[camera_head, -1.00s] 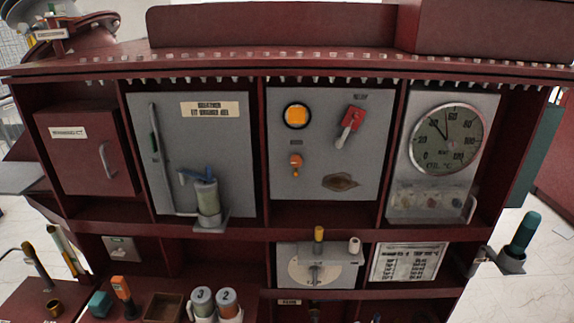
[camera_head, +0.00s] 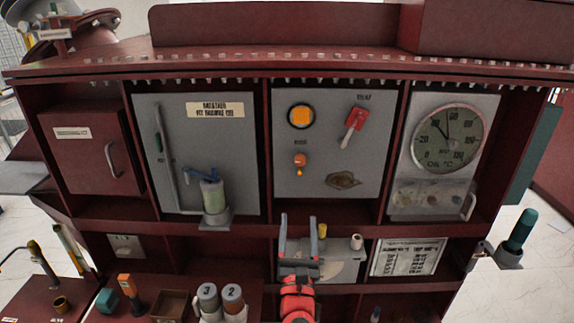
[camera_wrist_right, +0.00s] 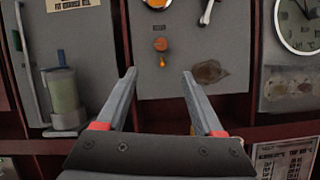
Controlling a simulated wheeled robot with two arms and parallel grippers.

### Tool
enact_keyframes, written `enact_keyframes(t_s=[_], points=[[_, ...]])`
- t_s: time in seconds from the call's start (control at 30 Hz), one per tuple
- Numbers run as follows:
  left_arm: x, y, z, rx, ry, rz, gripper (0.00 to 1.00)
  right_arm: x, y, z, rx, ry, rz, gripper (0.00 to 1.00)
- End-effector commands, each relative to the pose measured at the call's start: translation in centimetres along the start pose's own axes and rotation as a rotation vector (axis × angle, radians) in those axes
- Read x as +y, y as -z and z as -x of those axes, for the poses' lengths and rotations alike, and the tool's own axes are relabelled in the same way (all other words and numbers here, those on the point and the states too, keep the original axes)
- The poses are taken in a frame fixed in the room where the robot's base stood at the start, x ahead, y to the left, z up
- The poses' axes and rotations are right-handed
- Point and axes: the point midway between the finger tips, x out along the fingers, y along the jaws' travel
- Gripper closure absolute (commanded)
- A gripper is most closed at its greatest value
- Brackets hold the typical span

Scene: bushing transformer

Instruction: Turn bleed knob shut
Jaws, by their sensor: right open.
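The bleed knob seems to be the small orange knob (camera_head: 299,160) on the grey middle panel (camera_head: 362,140), below the round orange lamp; its label is too blurred to read. An orange drop shape hangs just under it. The knob also shows in the right wrist view (camera_wrist_right: 160,44), ahead of the fingers and between them. My right gripper (camera_head: 299,222) is open and empty, fingers pointing up, below the knob and apart from it. Its two fingers spread wide in the wrist view (camera_wrist_right: 158,73). My left gripper is not in view.
A red-handled lever (camera_head: 354,125) is right of the knob, with a brown stain (camera_head: 343,181) below. A pump with a grey-green cylinder (camera_head: 212,198) stands on the left panel. A round gauge (camera_head: 447,138) is at right. A maroon shelf edge (camera_head: 250,231) runs below the panels.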

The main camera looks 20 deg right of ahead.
Motion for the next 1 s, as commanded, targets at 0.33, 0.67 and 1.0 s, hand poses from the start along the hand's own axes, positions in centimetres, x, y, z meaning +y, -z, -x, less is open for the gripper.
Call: enact_keyframes(t_s=[0.33, 0.67, 1.0], points=[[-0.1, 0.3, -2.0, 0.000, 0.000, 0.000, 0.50, -0.2, -0.8, -5.6, -0.008, 0.014, 0.007, 0.31], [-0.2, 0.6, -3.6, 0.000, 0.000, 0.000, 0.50, -0.3, -0.5, -13.0, -0.006, 0.012, 0.005, 0.31], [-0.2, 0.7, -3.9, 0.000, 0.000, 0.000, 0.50, -0.2, -0.4, -17.0, -0.007, 0.008, 0.004, 0.31]])
